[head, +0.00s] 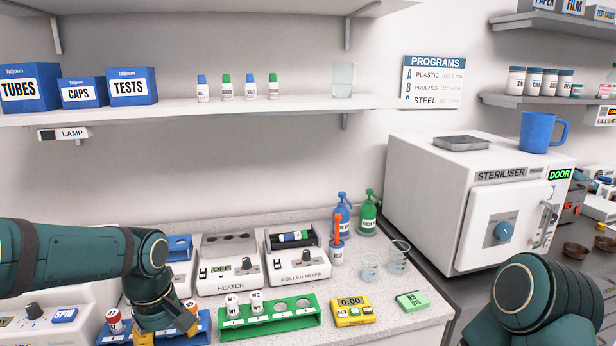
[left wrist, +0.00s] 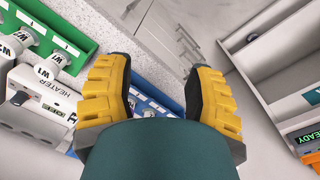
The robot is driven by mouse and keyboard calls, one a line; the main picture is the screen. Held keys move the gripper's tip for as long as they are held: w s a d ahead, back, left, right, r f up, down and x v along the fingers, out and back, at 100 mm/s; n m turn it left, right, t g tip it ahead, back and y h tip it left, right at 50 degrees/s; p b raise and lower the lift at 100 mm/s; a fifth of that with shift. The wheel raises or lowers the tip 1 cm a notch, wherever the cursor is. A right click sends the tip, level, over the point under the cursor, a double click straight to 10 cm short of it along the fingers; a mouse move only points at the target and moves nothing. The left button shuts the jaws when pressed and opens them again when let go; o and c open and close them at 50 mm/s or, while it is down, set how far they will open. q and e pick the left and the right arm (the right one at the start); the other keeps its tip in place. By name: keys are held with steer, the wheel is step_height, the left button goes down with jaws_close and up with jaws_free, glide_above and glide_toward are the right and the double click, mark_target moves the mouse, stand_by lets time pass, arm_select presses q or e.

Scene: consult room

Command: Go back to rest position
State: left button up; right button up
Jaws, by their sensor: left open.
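My left gripper (head: 166,332) is low at the left of the counter in the head view, over the blue rack (head: 204,331). In the left wrist view my left gripper (left wrist: 160,82) has its two yellow fingers apart, with nothing between them. The blue rack (left wrist: 152,102) shows behind and between the fingers there. My right arm (head: 535,305) is folded in at the lower right of the head view; its gripper is out of the picture.
A green rack (head: 268,325) with white-capped tubes stands right of my left gripper. Behind are the heater (head: 230,264) and roller mixer (head: 298,264). A yellow timer (head: 353,311) and glass beakers (head: 398,258) stand further right. The steriliser (head: 440,190) is at the right.

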arm_select(q)
steer(key=w+d+f+m+h, duration=0.15)
steer(key=d+f, duration=0.25)
steer(key=f, duration=0.5)
steer(key=s+d+f+m+h, duration=0.1)
steer(key=s+d+f+m, duration=0.2)
steer(key=f, duration=0.8)
steer(key=s+d+f+m+t+h, duration=0.1)
steer(key=s+d+f+m, duration=0.2)
steer(key=s+d+f, duration=0.5)
step_height(320, 180, down, 3)
steer(key=shift+s+r+m, duration=0.15)
steer(key=shift+s+m, duration=0.2)
steer(key=shift+s, duration=0.1)
